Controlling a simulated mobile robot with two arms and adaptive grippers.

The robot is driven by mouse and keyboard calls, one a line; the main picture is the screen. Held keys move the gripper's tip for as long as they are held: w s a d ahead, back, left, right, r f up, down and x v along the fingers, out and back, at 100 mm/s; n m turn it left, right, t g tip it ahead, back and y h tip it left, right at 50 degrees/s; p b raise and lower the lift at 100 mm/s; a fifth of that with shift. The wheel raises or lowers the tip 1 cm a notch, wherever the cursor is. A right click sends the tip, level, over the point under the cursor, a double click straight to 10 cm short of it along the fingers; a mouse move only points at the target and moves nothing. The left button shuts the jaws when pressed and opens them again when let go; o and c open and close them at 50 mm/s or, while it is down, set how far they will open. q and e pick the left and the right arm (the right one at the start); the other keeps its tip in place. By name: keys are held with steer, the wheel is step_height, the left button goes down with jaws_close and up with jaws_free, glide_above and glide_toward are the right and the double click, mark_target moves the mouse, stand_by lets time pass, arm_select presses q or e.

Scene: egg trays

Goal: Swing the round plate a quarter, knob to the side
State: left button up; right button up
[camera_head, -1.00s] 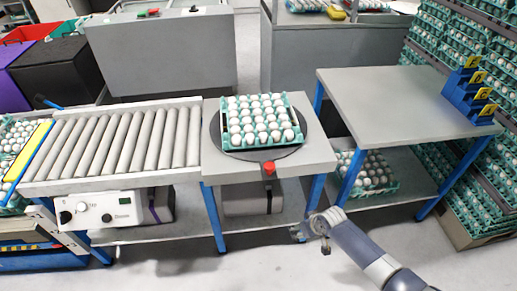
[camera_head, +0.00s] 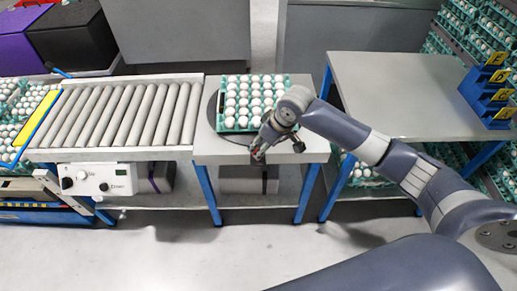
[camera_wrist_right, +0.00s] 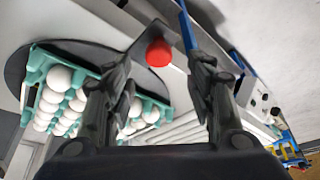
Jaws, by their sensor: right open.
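The round plate (camera_head: 212,108) is a dark grey disc on the grey side table, with a teal tray of white eggs (camera_head: 222,126) on top of it. Its red knob (camera_wrist_right: 159,53) stands at the plate's front edge; in the head view my right gripper (camera_head: 261,152) covers most of it. In the right wrist view the knob shows between the tips of my open right gripper (camera_wrist_right: 162,72), with space visible on both sides. I cannot tell whether either finger touches it. The plate also shows in the wrist view (camera_wrist_right: 92,50). My left gripper is out of view.
A roller conveyor (camera_head: 120,112) adjoins the plate's table on the left. A bare grey table (camera_head: 400,95) stands to the right, with a blue rack with yellow labels (camera_head: 485,98) at its far end. Stacked egg trays stand behind it. The floor in front is clear.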

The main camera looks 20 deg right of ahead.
steer(key=x, duration=0.5)
steer(key=shift+w+f, duration=0.2)
steer(key=shift+f, duration=0.2)
jaws_close()
